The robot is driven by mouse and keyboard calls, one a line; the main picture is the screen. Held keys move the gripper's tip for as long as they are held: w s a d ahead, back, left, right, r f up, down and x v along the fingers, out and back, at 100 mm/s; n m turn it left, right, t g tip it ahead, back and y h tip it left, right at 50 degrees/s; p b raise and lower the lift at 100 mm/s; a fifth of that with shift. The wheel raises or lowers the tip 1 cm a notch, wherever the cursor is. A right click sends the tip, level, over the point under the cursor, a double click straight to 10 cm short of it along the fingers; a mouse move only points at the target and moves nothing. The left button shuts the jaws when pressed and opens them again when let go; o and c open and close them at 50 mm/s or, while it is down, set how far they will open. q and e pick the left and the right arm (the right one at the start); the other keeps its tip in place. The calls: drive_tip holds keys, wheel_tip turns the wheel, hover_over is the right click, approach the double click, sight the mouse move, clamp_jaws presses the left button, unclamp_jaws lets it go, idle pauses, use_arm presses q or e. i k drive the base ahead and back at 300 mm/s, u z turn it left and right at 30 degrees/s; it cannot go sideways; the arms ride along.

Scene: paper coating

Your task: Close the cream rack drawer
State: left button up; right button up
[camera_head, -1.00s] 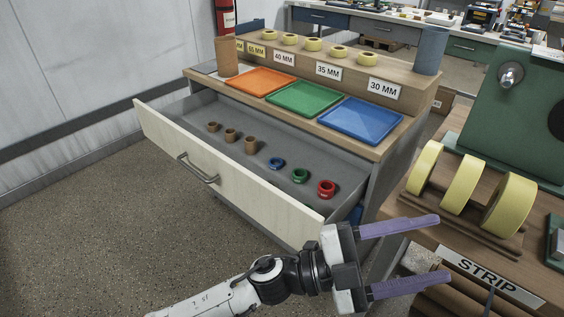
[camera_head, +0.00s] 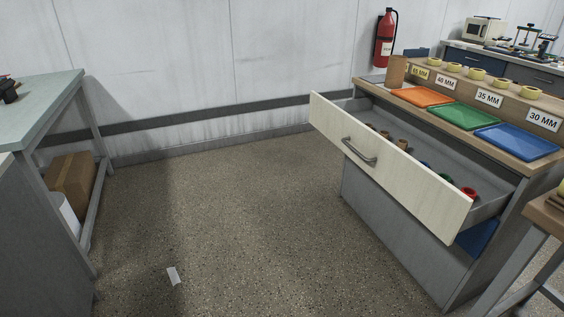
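The cream rack drawer (camera_head: 422,183) stands pulled out from the grey cabinet at the right of the head view. Its metal bar handle (camera_head: 358,151) is on the left part of the cream front. Inside the drawer are small brown rings or cups, with blue, green and red rings (camera_head: 468,193) nearer the right end; the front hides part of them. Neither of my grippers shows in the head view now.
Orange, green and blue trays (camera_head: 515,141) sit on the rack top, with yellow rolls behind. A fire extinguisher (camera_head: 385,40) hangs on the wall. A bench (camera_head: 45,108) stands left, with a cardboard box (camera_head: 73,183) below. The floor (camera_head: 235,215) between is mostly clear.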

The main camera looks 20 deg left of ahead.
sight(441, 206)
drive_tip(key=z, duration=0.7)
drive_tip(key=i, duration=0.9)
drive_tip(key=u, duration=0.75)
drive_tip(key=i, duration=0.5)
drive_tip(key=u, duration=0.45)
drive_tip(key=k, duration=0.35)
drive_tip(key=u, duration=0.75)
drive_tip(key=i, duration=0.45)
drive_tip(key=z, duration=2)
